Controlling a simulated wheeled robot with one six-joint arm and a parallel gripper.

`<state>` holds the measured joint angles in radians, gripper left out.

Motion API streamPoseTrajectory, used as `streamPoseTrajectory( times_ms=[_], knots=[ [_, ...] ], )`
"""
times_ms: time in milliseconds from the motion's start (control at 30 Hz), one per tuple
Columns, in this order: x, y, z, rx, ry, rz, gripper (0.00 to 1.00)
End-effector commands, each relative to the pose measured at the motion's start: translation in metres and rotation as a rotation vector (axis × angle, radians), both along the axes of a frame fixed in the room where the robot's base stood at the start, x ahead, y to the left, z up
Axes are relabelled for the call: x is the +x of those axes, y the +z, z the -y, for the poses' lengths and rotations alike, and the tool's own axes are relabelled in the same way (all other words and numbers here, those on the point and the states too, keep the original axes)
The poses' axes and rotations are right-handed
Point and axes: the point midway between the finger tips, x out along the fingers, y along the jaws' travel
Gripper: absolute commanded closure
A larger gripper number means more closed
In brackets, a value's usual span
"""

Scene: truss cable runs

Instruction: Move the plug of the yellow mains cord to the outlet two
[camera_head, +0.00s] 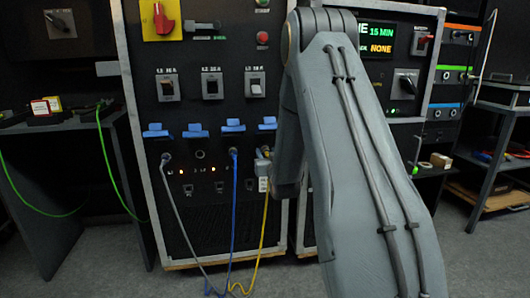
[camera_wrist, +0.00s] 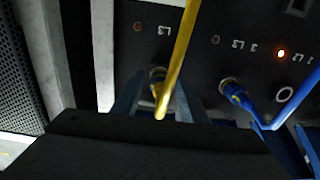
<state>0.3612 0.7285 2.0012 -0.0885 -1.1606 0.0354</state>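The yellow cord (camera_head: 263,225) hangs from the rightmost outlet of the row on the dark panel. In the wrist view its plug (camera_wrist: 157,78) sits in that outlet, with the yellow cord (camera_wrist: 182,45) running up past it. My gripper (camera_head: 264,172) is at this plug, partly hidden by my arm in the head view. In the wrist view, my gripper (camera_wrist: 160,85) has one finger on each side of the plug, with gaps showing. The second outlet from the left (camera_head: 200,155) is empty, and this empty socket also shows in the wrist view (camera_wrist: 284,95).
A grey cord (camera_head: 178,205) is plugged into the leftmost outlet and a blue cord (camera_head: 234,200) into the third. The blue plug (camera_wrist: 235,92) is close beside my gripper. Blue lids (camera_head: 195,130) stand raised above the outlets. The cords meet on the floor.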

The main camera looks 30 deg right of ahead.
Motion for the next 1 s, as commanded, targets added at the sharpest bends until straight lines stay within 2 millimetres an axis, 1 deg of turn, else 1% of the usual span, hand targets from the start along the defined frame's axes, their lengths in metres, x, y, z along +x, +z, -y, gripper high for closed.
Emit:
streamPoseTrajectory(
  times_ms=[67,100,267,300,333,467,700,1000],
  knots=[
    [0.0001,-0.0001,-0.0001,0.0,0.0,0.0,0.6],
    [0.0001,-0.0002,-0.0001,0.0,0.0,0.0,0.62],
    [0.0001,-0.0002,-0.0001,0.0,0.0,0.0,0.89],
    [0.0001,-0.0002,-0.0001,0.0,0.0,0.0,0.96],
    [0.0,-0.0002,0.0,0.0,0.0,0.0,1.0],
    [0.0001,0.0001,0.0,-0.032,0.0,-0.009,1.0],
    [0.0005,0.0003,0.0,-0.217,0.0,-0.062,1.0],
    [0.0006,0.0001,0.0001,-0.237,0.0,-0.068,1.0]
  ],
)
